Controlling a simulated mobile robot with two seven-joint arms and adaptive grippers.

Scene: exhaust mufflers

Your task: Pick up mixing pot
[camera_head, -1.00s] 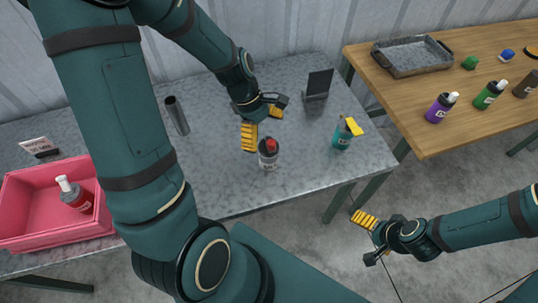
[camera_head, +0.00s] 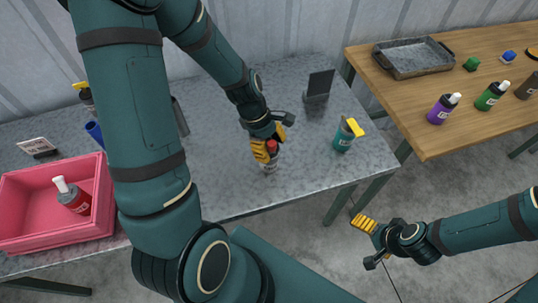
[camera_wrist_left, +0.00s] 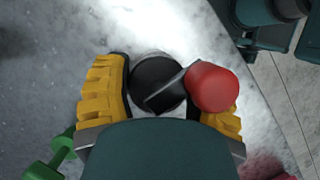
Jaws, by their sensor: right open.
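A small pot with a dark top and a red knob (camera_head: 269,167), which looks like the mixing pot, stands on the grey table. My left gripper (camera_head: 266,150) is down at it, with its yellow fingers on either side. In the left wrist view, the pot's black round top (camera_wrist_left: 157,82) and red knob (camera_wrist_left: 211,87) lie between the two fingers (camera_wrist_left: 165,105). The knob overlaps the right finger, so I cannot tell whether the fingers press on the pot. My right gripper (camera_head: 365,241) is open and empty, off the table's front right corner.
A teal bottle with yellow top (camera_head: 345,138) and a dark upright panel (camera_head: 319,84) stand to the right. A pink bin (camera_head: 30,183) holding a red bottle (camera_head: 70,198) is at left. A wooden table (camera_head: 430,125) with a tray (camera_head: 415,72) stands at right.

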